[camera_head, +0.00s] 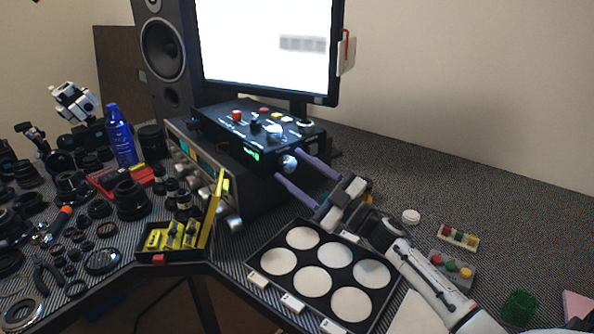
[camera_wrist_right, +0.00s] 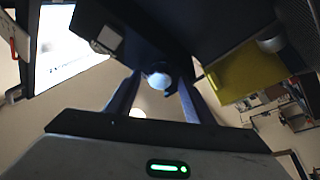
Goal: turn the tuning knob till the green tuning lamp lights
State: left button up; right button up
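The black box-shaped tuner (camera_head: 232,128) sits on top of a silver receiver, below the monitor. Its front has a small green lit readout (camera_head: 251,154) and a pale round knob (camera_head: 289,162) at the right end. I cannot make out a separate green tuning lamp. My right gripper (camera_head: 293,168) is open, with its two long purple fingers pointing at the knob from the front right. In the right wrist view the knob (camera_wrist_right: 158,80) shows between the fingers near their tips, with gaps on both sides. My left gripper is not in view.
The silver receiver (camera_head: 178,143) stands under the tuner. A yellow-lidded case (camera_head: 172,256) and a black tray with white discs (camera_head: 257,262) lie in front. Lenses and tools crowd the left. A monitor (camera_head: 268,45) and a speaker (camera_head: 165,50) stand behind. The back right desk is mostly clear.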

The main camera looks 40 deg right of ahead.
jog(key=shift+s, duration=0.1)
jog(key=v, duration=1)
jog(key=shift+d, duration=0.1)
